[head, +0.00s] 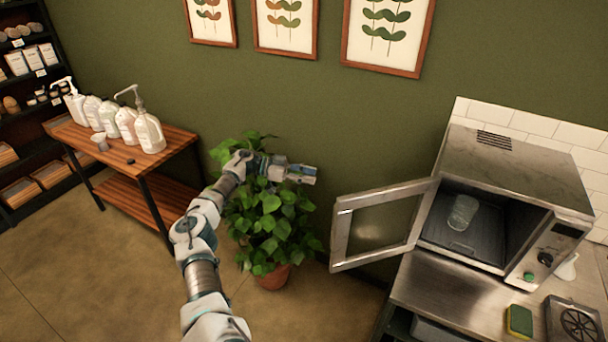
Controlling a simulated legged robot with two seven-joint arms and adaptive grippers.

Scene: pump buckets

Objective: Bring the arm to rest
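My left arm reaches up from the bottom middle of the head view. Its gripper (303,174) points right, in front of the green wall and the upper right leaves of a potted plant (270,220). It is apart from the open microwave door (343,240) at its right. I see nothing held in it, but its fingers are too small to tell open from shut. My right gripper is out of view.
A microwave (520,170) with a clear cup (462,212) inside stands on a steel counter (440,295) with a sponge (519,320). A wooden table (175,150) holds several white bottles, some with pumps. Dark shelves (60,190) stand far left. The floor at lower left is clear.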

